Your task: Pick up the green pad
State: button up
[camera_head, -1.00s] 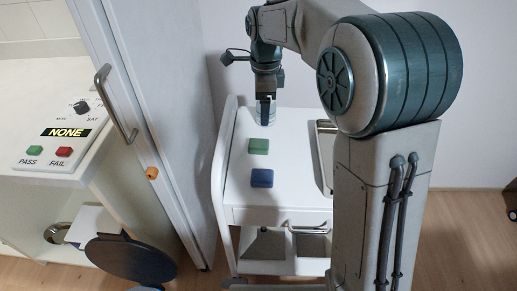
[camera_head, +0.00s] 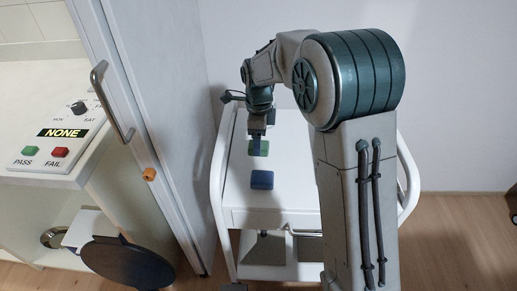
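The green pad (camera_head: 264,149) lies on the white top of the cart (camera_head: 286,192), behind the blue pad (camera_head: 262,180). My gripper (camera_head: 257,147) points down at the green pad and overlaps its left part in the picture. The fingers are small and dark, so I cannot tell whether they are open or shut, or whether they touch the pad. The green pad appears to rest on the cart top.
A cabinet door with a metal handle (camera_head: 112,100) stands left of the cart. Further left, a panel (camera_head: 50,160) carries a dial and PASS and FAIL buttons. My arm hides the cart's right part. The cart top in front of the blue pad is clear.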

jog(key=shift+f, duration=1.35)
jog(key=c, duration=1.1)
jog(key=shift+o, duration=0.2)
jog(key=shift+r, duration=0.1)
jog(key=shift+r, duration=0.45)
jog(key=r, duration=0.3)
jog(key=shift+d+r, duration=0.35)
jog(key=s+d+r, duration=0.4)
jog(key=d+r, duration=0.2)
jog(key=d, duration=0.4)
jog(key=shift+s+r+p, duration=0.15)
jog(key=shift+s+p, duration=0.15)
jog(key=shift+p, duration=0.1)
